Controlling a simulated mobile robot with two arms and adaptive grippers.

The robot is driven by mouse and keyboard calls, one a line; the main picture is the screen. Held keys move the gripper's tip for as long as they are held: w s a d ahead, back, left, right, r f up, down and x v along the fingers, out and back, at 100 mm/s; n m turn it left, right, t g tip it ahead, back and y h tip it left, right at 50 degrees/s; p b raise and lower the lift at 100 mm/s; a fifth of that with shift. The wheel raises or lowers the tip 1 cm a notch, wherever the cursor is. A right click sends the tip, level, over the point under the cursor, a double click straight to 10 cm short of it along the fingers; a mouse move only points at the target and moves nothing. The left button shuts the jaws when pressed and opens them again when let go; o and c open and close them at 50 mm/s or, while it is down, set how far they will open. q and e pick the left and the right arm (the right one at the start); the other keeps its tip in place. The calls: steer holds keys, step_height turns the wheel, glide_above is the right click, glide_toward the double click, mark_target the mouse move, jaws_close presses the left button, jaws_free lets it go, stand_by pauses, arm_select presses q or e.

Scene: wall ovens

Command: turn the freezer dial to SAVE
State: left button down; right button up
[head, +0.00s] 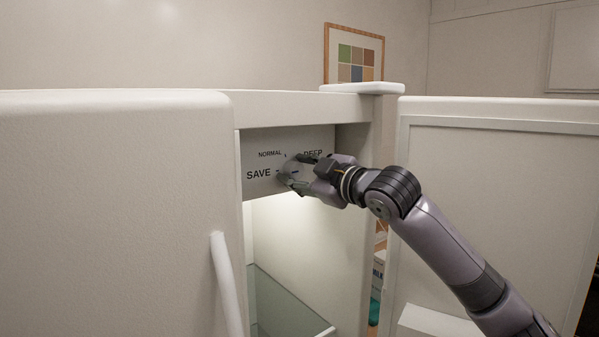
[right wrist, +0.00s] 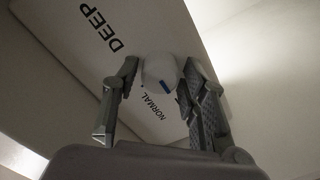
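The freezer dial (head: 291,168) is a round pale knob on a grey panel (head: 265,143) at the top of the open compartment. The panel reads SAVE at left, NORMAL at top and DEEP at right. My right gripper (head: 293,170) is at the dial, its fingers apart on either side. In the right wrist view the white dial (right wrist: 160,68) with a blue mark sits between the open fingertips (right wrist: 160,66); slight gaps show beside it, and firm contact cannot be seen. The fingers partly cover DEEP. My left gripper is out of view.
A large pale door with a handle (head: 226,280) fills the left. Another pale door (head: 490,200) stands open at the right, behind my right arm. A glass shelf (head: 285,300) is inside the compartment. A framed picture (head: 355,55) hangs behind.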

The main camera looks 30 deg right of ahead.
steer(key=shift+o, duration=0.9)
steer(key=shift+s+d, duration=0.1)
steer(key=shift+s, duration=0.1)
steer(key=s, duration=1.1)
steer(key=shift+s+d, duration=0.2)
steer(key=shift+d, duration=0.25)
steer(key=shift+r, duration=0.1)
